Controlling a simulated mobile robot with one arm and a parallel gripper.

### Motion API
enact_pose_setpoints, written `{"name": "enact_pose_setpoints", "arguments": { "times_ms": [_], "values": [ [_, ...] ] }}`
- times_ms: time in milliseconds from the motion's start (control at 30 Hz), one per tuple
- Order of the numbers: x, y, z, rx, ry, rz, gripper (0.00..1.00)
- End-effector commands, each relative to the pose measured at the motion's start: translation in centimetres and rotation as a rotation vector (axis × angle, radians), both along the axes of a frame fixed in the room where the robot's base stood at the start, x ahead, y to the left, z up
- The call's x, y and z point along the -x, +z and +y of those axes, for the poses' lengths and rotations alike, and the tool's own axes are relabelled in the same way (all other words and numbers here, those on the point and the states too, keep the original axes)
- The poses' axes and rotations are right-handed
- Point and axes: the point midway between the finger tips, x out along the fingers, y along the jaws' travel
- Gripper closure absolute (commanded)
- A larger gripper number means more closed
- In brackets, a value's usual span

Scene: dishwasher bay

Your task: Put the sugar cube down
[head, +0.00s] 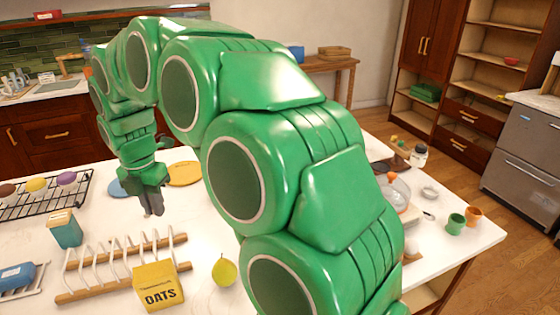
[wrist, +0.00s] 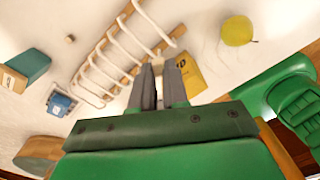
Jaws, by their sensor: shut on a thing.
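My gripper (head: 153,208) hangs from my green arm above the white counter, with its dark fingers pointing down. In the wrist view the gripper (wrist: 159,72) is shut on a small pale cube, the sugar cube (wrist: 157,62), which shows between the fingertips. In the head view I cannot make the cube out between the fingers. The wooden dish rack (head: 120,268) with white prongs lies below; the rack (wrist: 112,55) also shows close by in the wrist view. The gap between the cube and the counter cannot be judged.
A yellow oats box (head: 158,287) stands at the rack's end, with a yellow-green pear (head: 225,271) to its right. A teal carton (head: 64,229) stands left. An orange-yellow disc (head: 184,173) and a blue disc (head: 119,187) lie behind. Bare counter (head: 200,215) lies right of the gripper.

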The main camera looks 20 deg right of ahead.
Motion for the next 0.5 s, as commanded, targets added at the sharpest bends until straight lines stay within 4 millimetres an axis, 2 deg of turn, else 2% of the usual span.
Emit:
{"name": "enact_pose_setpoints", "arguments": {
  "times_ms": [100, 500],
  "values": [
    [-1.7, 0.6, -2.9, 0.001, -0.084, -0.004, 1.0],
    [-5.4, 2.4, -12.6, 0.0, -0.351, -0.002, 1.0]
  ]
}}
